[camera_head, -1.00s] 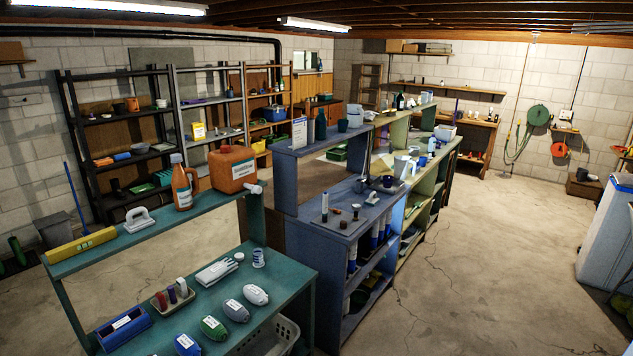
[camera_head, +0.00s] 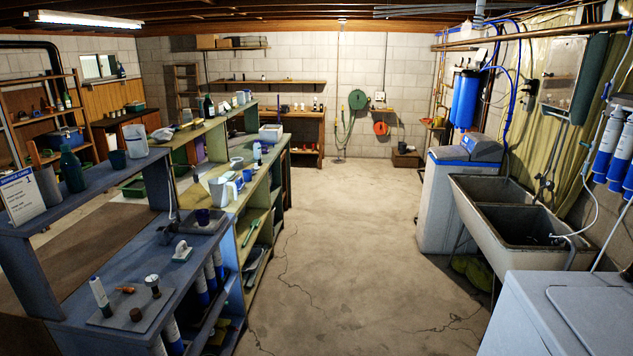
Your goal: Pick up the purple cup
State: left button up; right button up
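Neither of my grippers is in view.
The concrete floor (camera_head: 345,220) is open right of the benches. A white-grey cabinet (camera_head: 440,205), a double utility sink (camera_head: 510,220) and a white appliance (camera_head: 565,315) line the right side. A board with small parts (camera_head: 130,315) lies at the near bench end.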

aim_at(203, 216)
jog(key=i+u, duration=0.1)
jog(key=i, duration=0.9)
jog(key=i+l, duration=0.15)
jog(key=i, duration=0.85)
jog(key=j+u, duration=0.05)
jog(key=j, duration=0.05)
